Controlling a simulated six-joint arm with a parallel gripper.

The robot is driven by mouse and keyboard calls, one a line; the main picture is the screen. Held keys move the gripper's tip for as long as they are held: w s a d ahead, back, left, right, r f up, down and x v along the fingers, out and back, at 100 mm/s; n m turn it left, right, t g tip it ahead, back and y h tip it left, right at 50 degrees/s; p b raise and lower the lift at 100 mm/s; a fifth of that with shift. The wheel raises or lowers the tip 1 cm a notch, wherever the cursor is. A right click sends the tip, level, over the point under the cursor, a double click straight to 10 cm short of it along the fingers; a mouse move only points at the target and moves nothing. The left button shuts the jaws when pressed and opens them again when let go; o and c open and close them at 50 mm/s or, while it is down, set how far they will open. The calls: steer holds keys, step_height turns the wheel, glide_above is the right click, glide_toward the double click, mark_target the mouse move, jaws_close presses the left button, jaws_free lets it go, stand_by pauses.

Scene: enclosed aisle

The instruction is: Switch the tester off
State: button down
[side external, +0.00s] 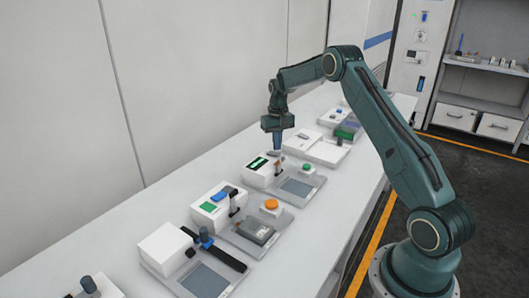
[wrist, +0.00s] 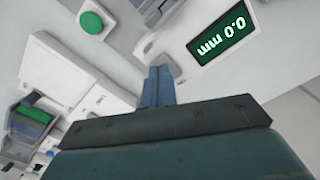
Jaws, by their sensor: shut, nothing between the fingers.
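Several bench devices stand in a row, and I cannot tell from labels which one is the tester. Beneath my gripper (side external: 277,141) is a white unit (side external: 256,175) with a lit green display (side external: 257,163). In the wrist view the display (wrist: 222,31) reads 0.0 mm, upside down. A green button (side external: 307,167) sits on a white block beside it; the button also shows in the wrist view (wrist: 91,23). My gripper is shut and empty, fingers (wrist: 158,84) pointing down, near the unit. Whether they touch it is unclear.
Nearer the camera are a white unit with blue and green parts (side external: 213,205), an orange button (side external: 271,204), and a white box (side external: 165,244) with a dark bar. Beyond is a white station (side external: 327,151) with a green block (side external: 346,132). A wall bounds the bench's left.

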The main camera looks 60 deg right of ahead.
mark_target(277, 153)
steer(key=shift+f, duration=1.05)
stand_by(1.0)
steer(key=shift+r, duration=3.55)
